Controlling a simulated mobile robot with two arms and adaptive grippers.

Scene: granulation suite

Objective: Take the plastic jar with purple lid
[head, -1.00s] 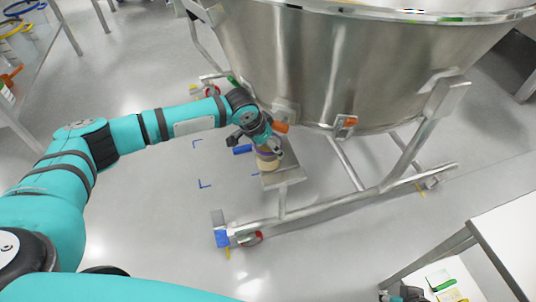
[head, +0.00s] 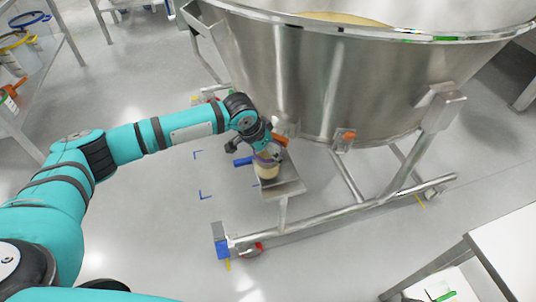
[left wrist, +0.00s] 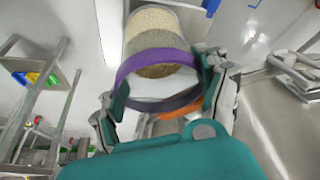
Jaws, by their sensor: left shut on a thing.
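The plastic jar (head: 266,171) has a purple lid and pale contents. In the head view it is at the small metal ledge (head: 288,187) under the big steel bin; I cannot tell whether its base touches the ledge. My left gripper (head: 267,153) is at the jar's top, shut on it from above. In the left wrist view the jar (left wrist: 158,30) points away from the gripper (left wrist: 163,82), with the purple band between the fingers. The fingers partly hide the lid in the head view. My right gripper does not show clearly.
The steel bin (head: 300,75) stands close beside my left gripper, on a wheeled frame (head: 330,212). A white table (head: 510,250) is at the lower right, a shelf (head: 35,85) at upper left.

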